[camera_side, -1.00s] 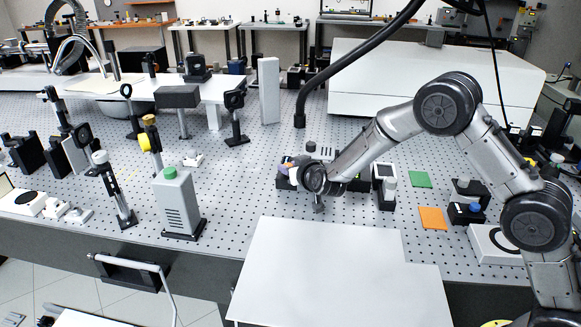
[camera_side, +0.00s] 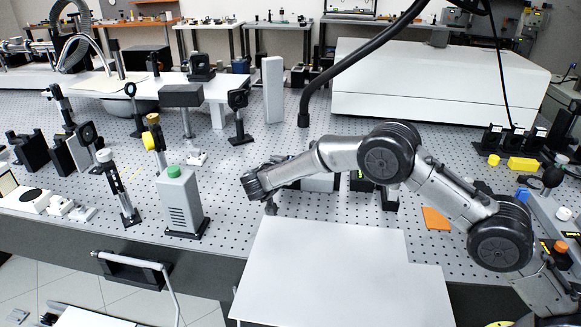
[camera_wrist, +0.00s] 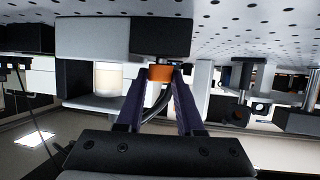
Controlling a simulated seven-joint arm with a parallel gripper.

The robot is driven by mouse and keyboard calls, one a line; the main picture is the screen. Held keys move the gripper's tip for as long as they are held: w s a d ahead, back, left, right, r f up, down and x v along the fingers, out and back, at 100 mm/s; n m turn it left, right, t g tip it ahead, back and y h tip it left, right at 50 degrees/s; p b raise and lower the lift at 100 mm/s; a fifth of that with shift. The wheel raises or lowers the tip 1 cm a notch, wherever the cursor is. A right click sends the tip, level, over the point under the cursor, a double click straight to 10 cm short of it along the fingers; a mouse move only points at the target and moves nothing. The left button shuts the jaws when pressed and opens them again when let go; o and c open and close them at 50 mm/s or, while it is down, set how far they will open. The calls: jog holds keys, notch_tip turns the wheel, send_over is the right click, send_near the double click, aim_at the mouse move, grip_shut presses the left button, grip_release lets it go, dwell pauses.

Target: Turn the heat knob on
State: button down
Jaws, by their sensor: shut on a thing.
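In the side view my gripper (camera_side: 254,184) is low over the perforated table, right of a grey vented box with a green top knob (camera_side: 174,171); its fingertips are hidden there. In the wrist view the two dark purple fingers of my gripper (camera_wrist: 161,76) close around a small orange cylindrical piece (camera_wrist: 160,73). It lies against the edge of a black block (camera_wrist: 161,36); I cannot tell whether it is fixed to it. No label shows which part is the heat knob, so I cannot confirm that the orange piece is it.
A white panel (camera_side: 320,270) covers the table's front. Posts with optics, such as a yellow-marked one (camera_side: 153,140), stand at left. An orange pad (camera_side: 436,219) lies at right. Black and white units (camera_side: 389,197) are partly behind my arm. A black hose (camera_side: 330,80) hangs above.

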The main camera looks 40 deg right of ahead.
jog(key=shift+m+g+h, duration=0.4)
jog(key=shift+m, duration=0.1)
jog(key=shift+w+r, duration=0.1)
jog(key=shift+r, duration=0.05)
jog(key=c, duration=0.8)
grip_release()
jog(key=v, duration=1.4)
jog(key=shift+w, duration=0.2)
